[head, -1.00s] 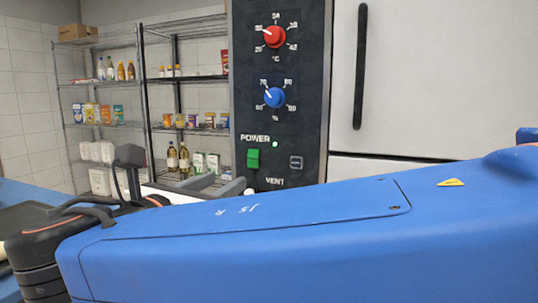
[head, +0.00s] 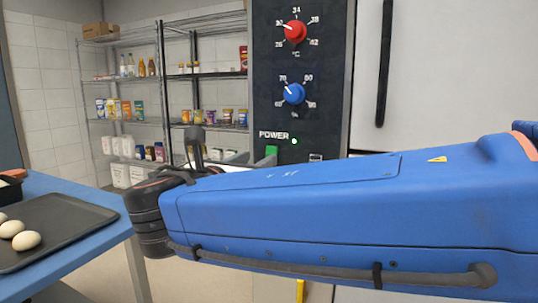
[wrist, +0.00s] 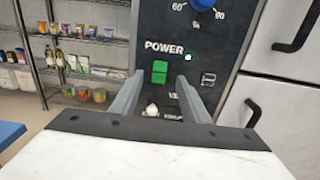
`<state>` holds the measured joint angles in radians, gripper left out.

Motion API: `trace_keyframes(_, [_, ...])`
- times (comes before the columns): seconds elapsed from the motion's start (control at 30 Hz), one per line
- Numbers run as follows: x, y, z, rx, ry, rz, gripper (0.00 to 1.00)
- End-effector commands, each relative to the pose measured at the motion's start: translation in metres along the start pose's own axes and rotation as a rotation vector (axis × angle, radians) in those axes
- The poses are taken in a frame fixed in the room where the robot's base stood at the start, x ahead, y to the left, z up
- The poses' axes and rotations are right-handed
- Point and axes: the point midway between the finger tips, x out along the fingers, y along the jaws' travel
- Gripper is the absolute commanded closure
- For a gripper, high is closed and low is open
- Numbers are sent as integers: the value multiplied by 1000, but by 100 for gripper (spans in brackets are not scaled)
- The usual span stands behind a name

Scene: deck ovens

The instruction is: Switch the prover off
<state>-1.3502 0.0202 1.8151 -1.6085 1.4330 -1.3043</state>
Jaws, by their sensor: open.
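The prover's black control panel (head: 300,25) stands behind my arm in the head view. It has a red knob (head: 295,31), a blue knob (head: 294,93) and a lit green lamp (head: 295,141) beside the POWER label. The green power switch (wrist: 159,71) shows in the wrist view below that label; in the head view only its top (head: 271,150) clears my arm. My gripper (wrist: 160,79) is open and empty, its two fingers pointing at the panel, with the switch seen between their tips. I cannot tell the remaining distance. My arm hides most of the gripper in the head view.
A white door with a dark handle (head: 384,60) is to the right. Wire shelves (head: 150,85) hold goods behind.

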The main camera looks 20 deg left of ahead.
Motion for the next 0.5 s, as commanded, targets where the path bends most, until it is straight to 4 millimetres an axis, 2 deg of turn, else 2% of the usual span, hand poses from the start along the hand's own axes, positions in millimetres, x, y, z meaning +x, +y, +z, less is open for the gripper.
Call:
trace_keyframes(0.23, [40,-1,0,0,0,-4,58])
trace_keyframes(0.5, [62,0,0,1,0,-2,58])
